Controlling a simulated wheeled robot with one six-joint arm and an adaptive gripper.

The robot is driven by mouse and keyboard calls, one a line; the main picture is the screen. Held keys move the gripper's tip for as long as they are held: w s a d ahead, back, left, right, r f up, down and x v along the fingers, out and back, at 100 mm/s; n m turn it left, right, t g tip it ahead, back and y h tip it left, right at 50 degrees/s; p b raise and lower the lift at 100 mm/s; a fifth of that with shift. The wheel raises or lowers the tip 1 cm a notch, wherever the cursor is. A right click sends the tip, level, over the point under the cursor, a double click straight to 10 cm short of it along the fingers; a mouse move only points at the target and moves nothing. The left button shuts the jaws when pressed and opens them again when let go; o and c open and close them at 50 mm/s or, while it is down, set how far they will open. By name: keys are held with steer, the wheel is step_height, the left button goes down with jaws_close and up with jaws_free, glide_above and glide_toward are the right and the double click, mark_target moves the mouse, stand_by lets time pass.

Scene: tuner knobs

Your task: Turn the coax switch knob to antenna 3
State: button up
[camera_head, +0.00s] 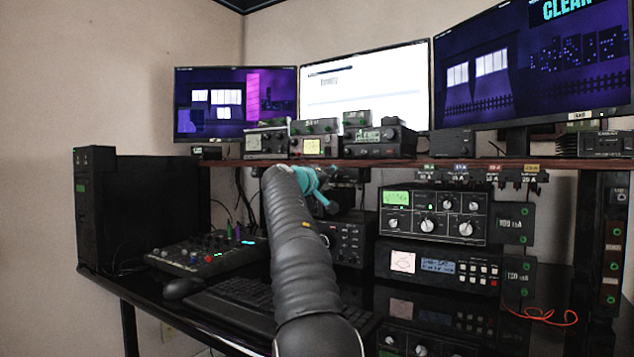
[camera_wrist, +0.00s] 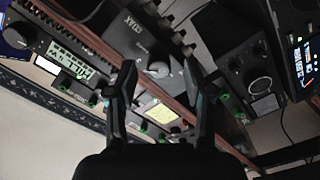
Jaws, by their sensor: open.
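In the wrist view, a dark grey box with white lettering, which looks like the coax switch (camera_wrist: 128,33), sits beside the wooden shelf edge. Its round grey knob (camera_wrist: 158,69) shows between the fingertips of my gripper (camera_wrist: 160,72). The gripper is open, one finger on each side of the knob in the picture; I cannot tell how far the tips are from it. The antenna markings around the knob are too small to read. In the head view, my arm hides the switch, and only the teal part of my gripper (camera_head: 312,182) shows below the shelf.
The wooden shelf (camera_head: 400,162) carries several radios and runs above my gripper. A small mixer (camera_head: 205,255) and a keyboard (camera_head: 235,307) lie left of my arm. Connectors (camera_wrist: 182,40) line the switch box's edge.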

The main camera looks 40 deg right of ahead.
steer(key=v, duration=1.1)
stand_by(0.3)
